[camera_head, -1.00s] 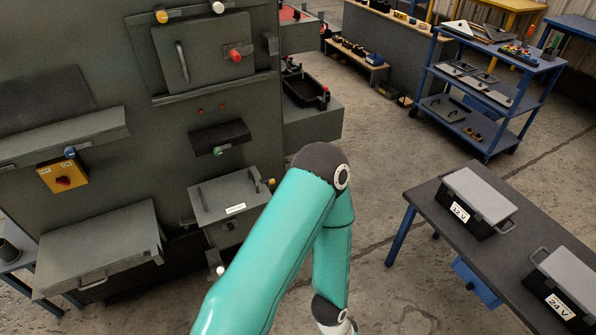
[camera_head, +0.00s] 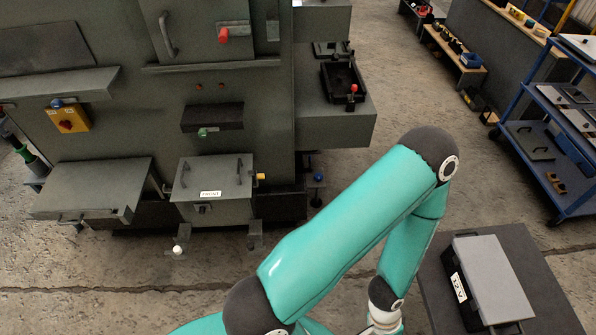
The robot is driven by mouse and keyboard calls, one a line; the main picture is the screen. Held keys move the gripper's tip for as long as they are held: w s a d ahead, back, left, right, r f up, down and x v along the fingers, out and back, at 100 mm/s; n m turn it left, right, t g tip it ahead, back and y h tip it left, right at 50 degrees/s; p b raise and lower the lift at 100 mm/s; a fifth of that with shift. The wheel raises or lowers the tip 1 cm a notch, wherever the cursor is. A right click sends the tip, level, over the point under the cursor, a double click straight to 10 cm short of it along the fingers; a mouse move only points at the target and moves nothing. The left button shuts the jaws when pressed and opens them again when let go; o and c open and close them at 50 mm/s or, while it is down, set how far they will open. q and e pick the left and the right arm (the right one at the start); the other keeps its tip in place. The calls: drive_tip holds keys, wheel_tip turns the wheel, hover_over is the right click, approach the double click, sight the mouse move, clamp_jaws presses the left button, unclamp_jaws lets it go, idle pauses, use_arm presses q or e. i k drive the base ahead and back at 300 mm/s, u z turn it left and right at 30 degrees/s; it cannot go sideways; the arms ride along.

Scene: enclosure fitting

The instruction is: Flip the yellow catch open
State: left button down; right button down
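A small yellow catch (camera_head: 260,177) sits on the right side of a grey-green box (camera_head: 215,185) low on the front of the large machine. The box has a flat lid with two dark handles and a white label on its front. The catch looks small, and I cannot tell its exact position. My teal arm comes up from the bottom, bends at a dark elbow at the right and drops to its wrist at the bottom edge. Its gripper is below the picture. My other gripper is also not in view.
A wide grey bin (camera_head: 90,188) stands left of the box. A yellow switch plate (camera_head: 68,118) is above it. A dark table (camera_head: 535,270) with a labelled grey-lidded case (camera_head: 490,283) is at lower right. A blue shelf cart (camera_head: 555,140) stands behind. Floor in front of the machine is clear.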

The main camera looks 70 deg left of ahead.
sight(258, 176)
drive_tip(key=i, duration=0.85)
drive_tip(key=u, duration=3.2)
drive_tip(key=i, duration=0.6)
drive_tip(key=z, duration=0.2)
drive_tip(key=k, duration=0.6)
drive_tip(key=u, duration=0.15)
drive_tip(key=i, duration=0.5)
